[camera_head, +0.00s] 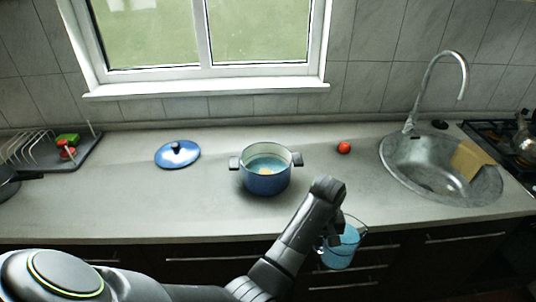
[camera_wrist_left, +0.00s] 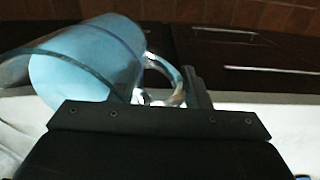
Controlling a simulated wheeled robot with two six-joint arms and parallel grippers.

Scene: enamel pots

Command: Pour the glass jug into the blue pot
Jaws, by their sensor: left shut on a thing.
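The fingertips are mostly hidden. My right gripper is not in view.
A blue lid (camera_head: 177,155) lies left of the pot. A red tomato-like item (camera_head: 344,147) lies to its right. A sink (camera_head: 425,180) with a tap (camera_head: 440,75) and a tan board is further right. A dish rack (camera_head: 35,150) stands at far left.

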